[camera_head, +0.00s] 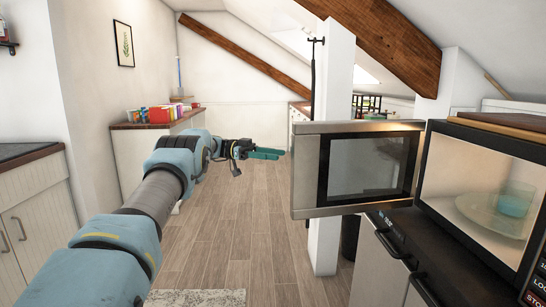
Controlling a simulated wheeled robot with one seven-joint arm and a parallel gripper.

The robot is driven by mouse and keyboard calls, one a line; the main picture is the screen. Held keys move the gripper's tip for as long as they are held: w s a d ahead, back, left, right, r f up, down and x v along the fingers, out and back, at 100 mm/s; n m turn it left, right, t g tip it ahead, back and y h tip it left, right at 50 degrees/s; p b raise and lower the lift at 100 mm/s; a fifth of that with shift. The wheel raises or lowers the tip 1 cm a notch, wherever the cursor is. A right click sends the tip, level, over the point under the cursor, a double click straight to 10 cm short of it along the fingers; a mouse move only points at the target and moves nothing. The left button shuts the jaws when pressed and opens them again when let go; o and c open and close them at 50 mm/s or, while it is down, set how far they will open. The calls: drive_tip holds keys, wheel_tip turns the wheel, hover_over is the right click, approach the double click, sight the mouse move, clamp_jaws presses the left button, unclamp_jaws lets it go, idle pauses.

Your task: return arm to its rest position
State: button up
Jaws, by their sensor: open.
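My blue and dark arm reaches from the lower left toward the middle of the head camera view. My gripper (266,153) is at its end, with teal fingers pointing right. It is open and I see nothing between the fingers. It hangs in the air over the wood floor, to the left of the open microwave door (300,175), with a small gap in the picture.
The microwave (425,185) stands open at right. Inside it are a glass plate (475,214) and a teal cup (515,201). A white post (333,80) rises behind the door. Cabinets (32,225) stand at left. The wood floor (240,225) between is clear.

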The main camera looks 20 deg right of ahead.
idle(0.3)
drive_tip(key=w+a+r+n+t+h+p, duration=0.1)
drive_tip(key=w+r+n+t+h, duration=0.75)
drive_tip(key=w+r+t, duration=0.65)
drive_tip(key=a+f+n+t+y+p, duration=0.1)
drive_tip(key=a+f+n+t+y, duration=0.2)
drive_tip(key=a+n+t+y, duration=0.45)
drive_tip(key=a+f+n+t+y+p, duration=0.1)
drive_tip(key=a+f+n+t+y, duration=0.2)
drive_tip(key=a+n+y, duration=0.5)
drive_tip(key=s+a+f+g+y, duration=0.2)
drive_tip(key=s+a+f, duration=0.3)
drive_tip(key=s+a, duration=0.35)
drive_tip(key=s+a+f+g+y, duration=0.3)
drive_tip(key=s+a+f, duration=0.35)
drive_tip(key=s, duration=0.25)
drive_tip(key=s+a+f+n+g, duration=0.1)
drive_tip(key=s+a+f+g, duration=0.1)
drive_tip(key=s, duration=0.9)
drive_tip(key=s+a+f+g, duration=0.2)
drive_tip(key=s+a+g, duration=0.1)
drive_tip(key=s, duration=0.9)
drive_tip(key=shift+f+n+g+y+p, duration=0.4)
drive_tip(key=shift+g+p, duration=0.05)
drive_tip(key=shift+g, duration=0.2)
